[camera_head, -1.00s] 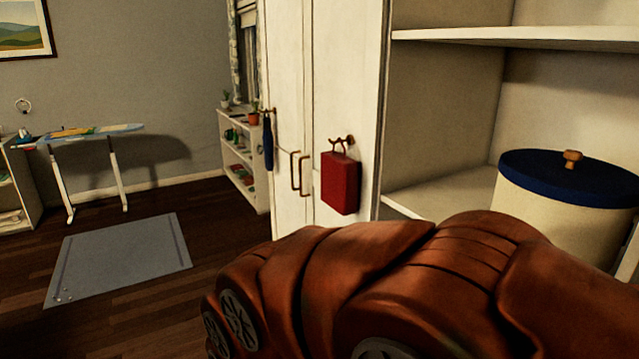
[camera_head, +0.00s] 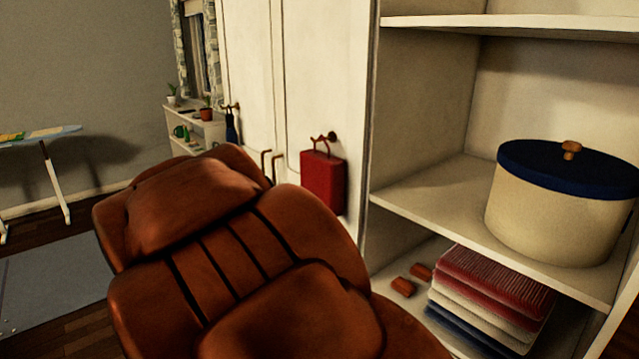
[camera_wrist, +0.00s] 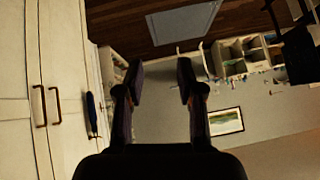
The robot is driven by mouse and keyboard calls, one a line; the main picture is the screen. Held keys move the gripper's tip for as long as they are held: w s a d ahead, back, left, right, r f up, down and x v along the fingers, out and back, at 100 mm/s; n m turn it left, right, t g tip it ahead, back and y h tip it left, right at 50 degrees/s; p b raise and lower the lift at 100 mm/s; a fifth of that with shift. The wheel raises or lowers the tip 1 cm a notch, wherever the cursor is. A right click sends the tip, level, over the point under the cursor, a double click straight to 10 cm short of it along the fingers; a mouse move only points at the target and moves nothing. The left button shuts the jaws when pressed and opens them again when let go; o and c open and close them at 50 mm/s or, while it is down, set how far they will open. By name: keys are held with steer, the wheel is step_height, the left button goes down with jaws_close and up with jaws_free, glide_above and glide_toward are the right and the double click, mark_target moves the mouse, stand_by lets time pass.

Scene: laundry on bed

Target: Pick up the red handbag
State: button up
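The red handbag (camera_head: 323,181) hangs by its handle from a hook (camera_head: 331,137) on the white wardrobe door. I do not see the handbag in the wrist view. My gripper (camera_wrist: 160,75) shows in the wrist view with its two dark fingers apart and nothing between them.
Right of the door, open shelves hold a cream box with a blue lid (camera_head: 561,200) and folded textiles (camera_head: 490,298). A dark blue item (camera_head: 231,125) hangs farther left. The wardrobe handles (camera_wrist: 47,105) stick out. An ironing board (camera_head: 45,140) stands at left.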

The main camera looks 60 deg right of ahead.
mark_target(329, 150)
steer(key=w+d+r+m+t+h, duration=0.1)
steer(key=w+d+r+m+h, duration=0.3)
steer(key=d, duration=0.7)
steer(key=w+d+r+m+t+h, duration=0.1)
steer(key=w+d+r+h, duration=0.35)
steer(key=d, duration=0.65)
steer(key=shift+s+d+r+m+g+h+p, duration=0.6)
steer(key=shift+s+d+m+g+h, duration=1.15)
steer(key=shift+s+d, duration=1.75)
steer(key=shift+s+d+r+m+g+h+p, duration=0.5)
steer(key=shift+s+d+m+g+h, duration=1.2)
steer(key=shift+d, duration=3.35)
steer(key=shift+s+d+r+m+g+h+p, duration=0.35)
steer(key=shift+s+d+r+m+g+h, duration=0.7)
steer(key=shift+s+d+g, duration=2.5)
steer(key=shift+w+d+f+t+y, duration=0.2)
steer(key=shift+w+d+t, duration=0.05)
steer(key=shift+d+t, duration=0.3)
steer(key=shift+w+d+f+t+y, duration=0.15)
steer(key=shift+w+d+t, duration=0.1)
steer(key=shift+d+t, duration=0.3)
steer(key=shift+c, duration=0.3)
jaws_close()
